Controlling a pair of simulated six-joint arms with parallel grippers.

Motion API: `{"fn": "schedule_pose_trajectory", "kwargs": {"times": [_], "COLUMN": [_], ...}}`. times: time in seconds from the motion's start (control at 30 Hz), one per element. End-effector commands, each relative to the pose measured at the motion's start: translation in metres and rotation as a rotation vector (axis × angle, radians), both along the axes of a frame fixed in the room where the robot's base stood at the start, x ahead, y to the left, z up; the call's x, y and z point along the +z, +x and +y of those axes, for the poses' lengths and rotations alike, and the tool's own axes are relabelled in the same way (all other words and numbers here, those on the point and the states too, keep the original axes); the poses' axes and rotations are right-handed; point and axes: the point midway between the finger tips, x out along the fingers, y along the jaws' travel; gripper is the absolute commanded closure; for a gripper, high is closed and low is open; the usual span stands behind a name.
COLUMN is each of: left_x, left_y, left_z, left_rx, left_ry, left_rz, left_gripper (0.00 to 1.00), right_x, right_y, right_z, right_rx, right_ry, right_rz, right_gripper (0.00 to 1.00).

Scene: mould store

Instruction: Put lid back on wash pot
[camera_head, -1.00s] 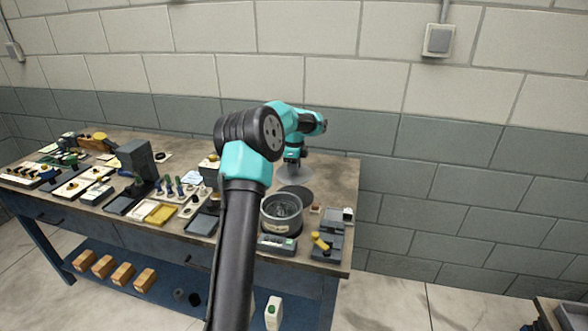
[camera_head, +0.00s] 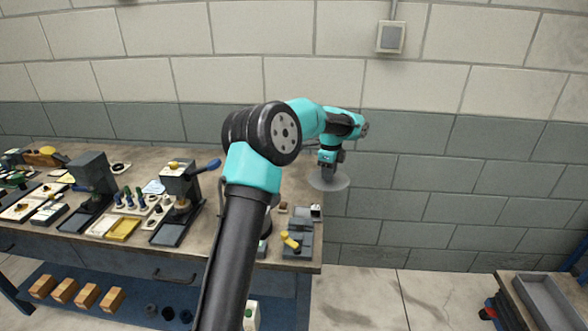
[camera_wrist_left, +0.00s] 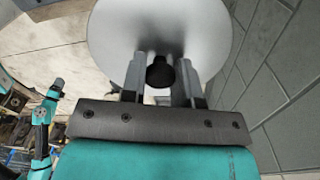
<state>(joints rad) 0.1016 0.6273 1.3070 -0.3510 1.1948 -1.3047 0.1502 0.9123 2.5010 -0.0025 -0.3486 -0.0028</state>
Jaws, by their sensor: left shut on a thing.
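The lid (camera_head: 328,181) is a pale, round, see-through-looking disc. My left gripper (camera_head: 328,168) is shut on its dark knob (camera_wrist_left: 159,73) and holds it roughly level, up in the air at the bench's right end. In the left wrist view the lid (camera_wrist_left: 160,25) fills the top middle, with the knob between the two fingers. The wash pot (camera_head: 266,226) is almost wholly hidden behind my left arm; only a sliver of its right side shows. The lid is apart from the pot, to its right in the head view. My right gripper does not show.
A grey block with a yellow handle (camera_head: 290,241) stands near the bench's front right corner. Small presses (camera_head: 181,190) and trays (camera_head: 124,228) crowd the left. A second table with a grey tray (camera_head: 545,300) is at the lower right. The air around the lid looks clear.

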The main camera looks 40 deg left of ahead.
Motion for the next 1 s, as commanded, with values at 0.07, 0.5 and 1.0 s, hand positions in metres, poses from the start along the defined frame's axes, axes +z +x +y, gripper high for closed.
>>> {"fn": "schedule_pose_trajectory", "kwargs": {"times": [0.07, 0.5, 1.0], "left_x": [0.006, 0.031, 0.034], "left_y": [0.008, 0.014, 0.012], "left_z": [-0.039, -0.212, -0.229], "left_rx": [-0.054, -0.281, -0.304], "left_ry": [0.001, 0.02, 0.023], "left_rz": [0.0, -0.004, -0.003], "left_gripper": [0.98, 0.98, 0.98], "right_x": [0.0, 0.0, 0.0], "right_y": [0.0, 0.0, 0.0], "right_z": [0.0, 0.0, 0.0], "right_rx": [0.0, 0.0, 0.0], "right_ry": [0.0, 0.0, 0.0], "right_rz": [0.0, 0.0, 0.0], "right_gripper": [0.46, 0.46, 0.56]}}
